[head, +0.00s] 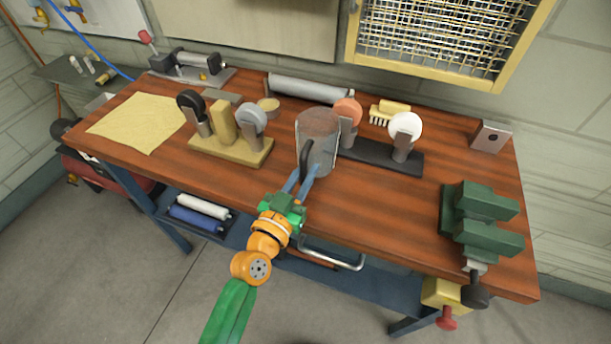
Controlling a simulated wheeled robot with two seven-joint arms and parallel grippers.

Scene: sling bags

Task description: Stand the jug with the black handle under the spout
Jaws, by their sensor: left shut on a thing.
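The clear, see-through jug (328,131) with a black handle (306,158) is upright near the middle of the workbench. Its handle faces me. My left gripper (308,172) reaches in from the front with its blue fingers shut on the black handle. I cannot tell whether the jug's base touches the bench top or is slightly above it. I cannot clearly make out which thing is the spout. My right gripper is not in view.
Left of the jug, a yellow stand (232,151) holds black and grey round-headed pieces. Close behind and right, a dark stand (375,161) holds orange and white ones. A green vise (480,220) is at the right. The wooden bench (400,208) is clear at front right.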

